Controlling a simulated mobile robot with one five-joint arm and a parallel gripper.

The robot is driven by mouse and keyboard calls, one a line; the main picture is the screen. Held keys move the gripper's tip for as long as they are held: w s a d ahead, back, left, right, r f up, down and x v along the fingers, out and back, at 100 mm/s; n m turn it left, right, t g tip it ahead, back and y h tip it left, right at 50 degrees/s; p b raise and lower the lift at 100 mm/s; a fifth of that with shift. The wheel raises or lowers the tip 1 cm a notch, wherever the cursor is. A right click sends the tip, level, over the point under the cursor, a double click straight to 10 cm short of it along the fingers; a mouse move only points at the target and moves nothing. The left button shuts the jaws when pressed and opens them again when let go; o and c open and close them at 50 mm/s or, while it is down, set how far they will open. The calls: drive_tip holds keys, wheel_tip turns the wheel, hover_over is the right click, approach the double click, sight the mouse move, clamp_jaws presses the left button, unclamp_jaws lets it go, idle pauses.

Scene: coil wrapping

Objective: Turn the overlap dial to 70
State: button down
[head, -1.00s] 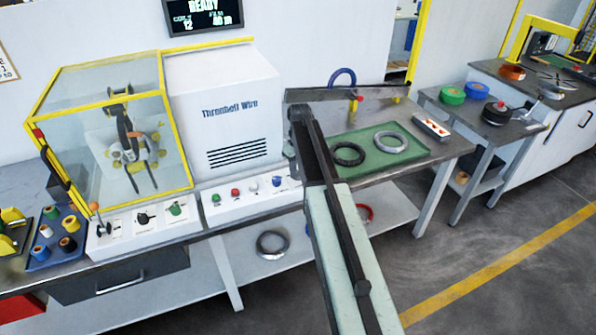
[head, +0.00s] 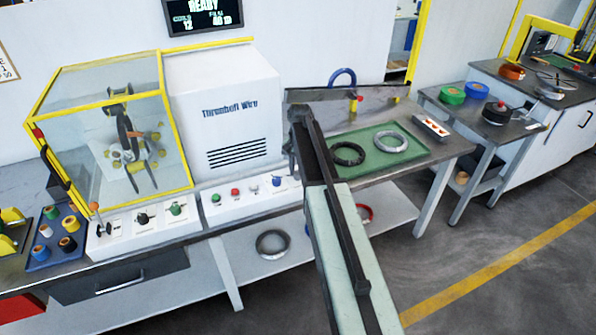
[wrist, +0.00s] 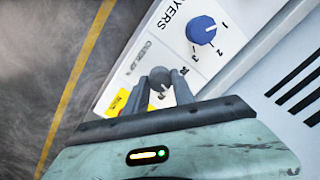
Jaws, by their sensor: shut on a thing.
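In the head view my arm hides this dial and my gripper's fingertips.
A blue layers dial (wrist: 202,30), marked 1 to 3, sits beside the overlap dial. The panel also carries a red button (head: 235,192) and a green button (head: 216,197). The white machine housing (head: 222,110) rises behind. A green tray (head: 382,165) holds two coils.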

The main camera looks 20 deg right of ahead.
drive_tip(key=m, duration=0.4)
drive_tip(key=shift+m, duration=0.3)
drive_tip(key=m, duration=0.4)
drive_tip(key=shift+m, duration=0.4)
drive_tip(key=c, duration=1.1)
unclamp_jaws()
drive_tip(key=shift+o, duration=0.2)
wheel_tip(320, 180, up, 8)
drive_tip(key=p, duration=0.8)
drive_tip(key=shift+s, duration=0.1)
drive_tip(key=shift+f, duration=0.1)
